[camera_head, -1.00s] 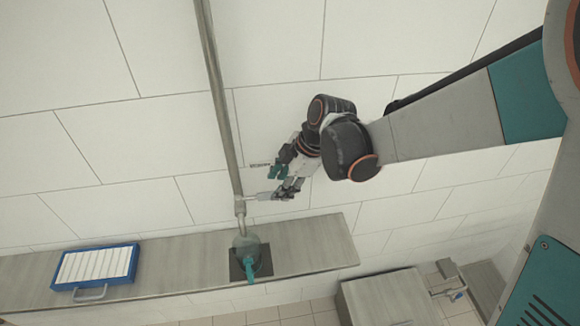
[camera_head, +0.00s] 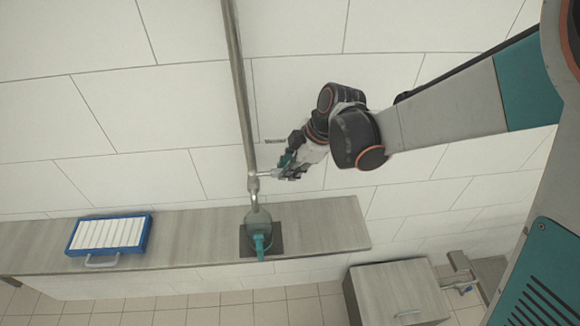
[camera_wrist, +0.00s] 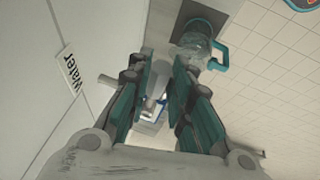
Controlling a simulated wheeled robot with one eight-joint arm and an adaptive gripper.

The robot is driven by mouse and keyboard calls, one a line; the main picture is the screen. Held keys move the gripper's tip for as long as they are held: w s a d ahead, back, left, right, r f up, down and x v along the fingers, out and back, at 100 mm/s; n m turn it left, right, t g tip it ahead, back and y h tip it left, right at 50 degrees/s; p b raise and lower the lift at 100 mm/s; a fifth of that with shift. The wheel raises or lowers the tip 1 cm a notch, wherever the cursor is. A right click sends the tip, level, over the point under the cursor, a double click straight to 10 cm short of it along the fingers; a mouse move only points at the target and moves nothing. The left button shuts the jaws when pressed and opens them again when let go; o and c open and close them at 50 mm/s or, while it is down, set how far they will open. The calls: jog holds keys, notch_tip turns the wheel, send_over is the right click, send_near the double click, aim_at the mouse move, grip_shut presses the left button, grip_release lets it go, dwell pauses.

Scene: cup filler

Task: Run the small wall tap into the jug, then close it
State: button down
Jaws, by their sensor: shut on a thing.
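The small wall tap (camera_head: 253,187) sits at the foot of a vertical pipe. The glass-like jug (camera_head: 257,217) stands below its spout, with a teal handle towards the front; it also shows at the top of the wrist view (camera_wrist: 195,45). My gripper (camera_head: 283,173) is at the tap's right side, shut on the tap lever. In the wrist view, my fingers (camera_wrist: 163,68) largely hide the lever. I cannot tell whether water is running or how much the jug holds.
The jug stands on a dark square mat (camera_head: 246,246) on a wooden shelf (camera_head: 325,225). A blue-framed tray (camera_head: 110,236) lies on the shelf at left. A "Water" label (camera_wrist: 70,68) is on the wall. A wooden cabinet (camera_head: 395,290) is low at right.

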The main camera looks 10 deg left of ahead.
jog(key=shift+s+m+t+b, duration=0.4)
jog(key=shift+s+m+t, duration=0.3)
jog(key=shift+s+m, duration=0.9)
jog(key=shift+w+d, duration=0.1)
jog(key=shift+w, duration=0.15)
dwell(0.8)
jog(key=shift+w+f+n+g+b, duration=0.1)
jog(key=shift+w+n+g+b, duration=0.4)
jog(key=shift+w+n, duration=0.9)
jog(key=shift+n, duration=0.3)
jog(key=shift+w+g, duration=0.1)
jog(key=shift+g, duration=0.2)
jog(key=shift+w+b, duration=0.1)
jog(key=shift+b, duration=0.25)
jog(key=shift+r, duration=0.2)
